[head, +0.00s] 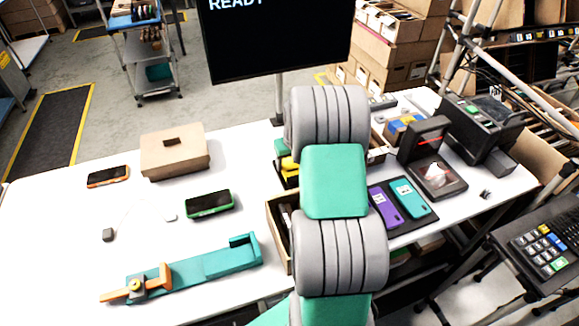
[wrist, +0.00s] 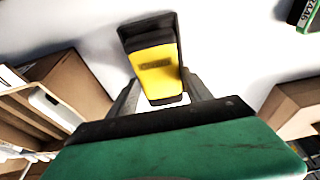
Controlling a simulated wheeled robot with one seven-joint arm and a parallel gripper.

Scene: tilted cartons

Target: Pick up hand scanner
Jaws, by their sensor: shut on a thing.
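The hand scanner, as I take it, is a yellow block with black ends (wrist: 152,62) in the middle of the wrist view. My gripper (wrist: 160,88) has its two grey fingers on either side of it and is shut on it. White tabletop shows around it; whether it still touches the table I cannot tell. In the head view my arm hides most of the gripper. A small yellow and black patch (head: 289,164) shows just left of my arm and may be the same scanner.
A brown box (head: 175,153), an orange-edged phone (head: 108,176), a green-edged phone (head: 209,203) and a teal fixture (head: 205,267) lie on the left of the white table. A dark tray with phones (head: 400,202) lies right of my arm. A screen (head: 278,45) stands behind.

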